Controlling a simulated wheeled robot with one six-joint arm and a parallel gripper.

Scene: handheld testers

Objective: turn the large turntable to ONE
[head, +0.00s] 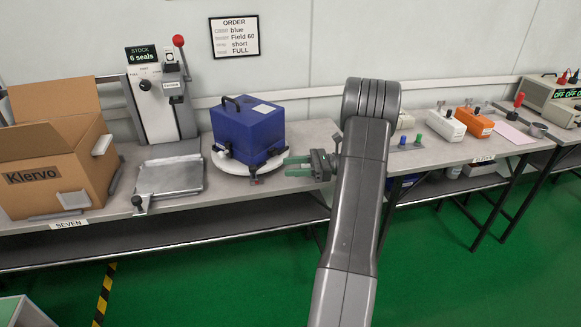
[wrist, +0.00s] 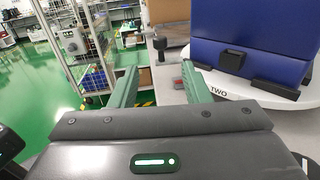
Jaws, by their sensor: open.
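The large turntable (head: 221,164) is a white disc on the bench, with a blue case (head: 247,128) standing on it between dark corner blocks. In the wrist view the turntable's rim (wrist: 246,90) bears the word TWO, facing my gripper. A small red-and-grey piece (wrist: 178,84) sits at the bench by the rim, between my fingers in that view. My gripper (head: 287,167) has green fingers spread apart and empty, just right of the turntable. In the wrist view my gripper (wrist: 158,75) shows a clear gap; contact with the rim cannot be told. The word ONE is not visible.
Left of the turntable stand a lever press (head: 160,95) with a grey plate and an open Klervo carton (head: 58,165). Orange and white testers (head: 460,128) lie to the right beyond my arm. An order sign (head: 235,37) hangs behind. Green floor is free in front.

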